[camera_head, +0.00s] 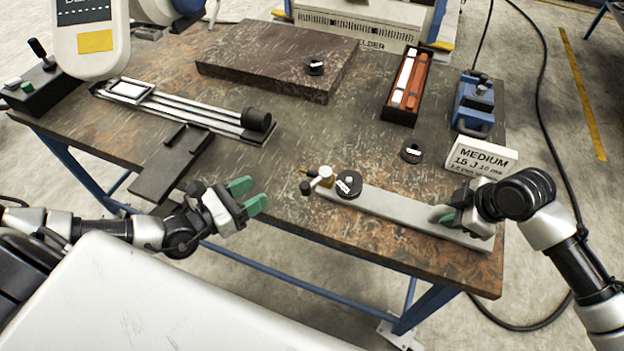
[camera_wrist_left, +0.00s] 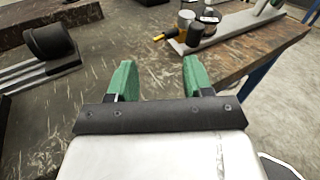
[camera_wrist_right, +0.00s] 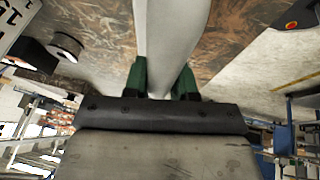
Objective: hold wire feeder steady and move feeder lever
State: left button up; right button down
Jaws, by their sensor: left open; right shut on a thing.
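The wire feeder (camera_head: 400,211) is a long light-grey bar lying along the table's front right edge. At its left end are a black labelled spool (camera_head: 348,185), a small lever with a white knob (camera_head: 325,172) and a brass tip. My right gripper (camera_head: 444,215) is shut on the bar near its right end. In the right wrist view the bar (camera_wrist_right: 160,40) passes between the green fingers. My left gripper (camera_head: 248,196) is open and empty at the table's front edge, left of the lever and apart from it. In the left wrist view the feeder (camera_wrist_left: 230,30) shows beyond the open fingers.
A sign reading MEDIUM (camera_head: 480,157) stands behind my right gripper. Small black spools (camera_head: 411,153) lie on the table and the dark slab (camera_head: 275,55). A rail device (camera_head: 190,112) is at left. A black tray (camera_head: 405,88) holds rods. The table between is clear.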

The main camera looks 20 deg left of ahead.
aim_at(312, 186)
pick_arm(q)
jog(key=w+d+m, duration=0.1)
jog(key=w+d, duration=0.1)
jog(key=d, duration=0.1)
jog(key=w+d+m+h, duration=0.1)
jog(key=w+d, duration=0.2)
jog(key=d, duration=0.1)
jog(key=w+d+h, duration=0.1)
jog(key=w+d, duration=0.1)
jog(key=d, duration=0.1)
jog(key=shift+w+d+r+m+g, duration=0.2)
jog(key=shift+d+r+m+g, duration=0.05)
jog(key=shift+d+m+g, duration=0.15)
jog(key=shift+a, duration=0.1)
jog(key=shift+c, duration=0.5)
jog(key=c, duration=0.8)
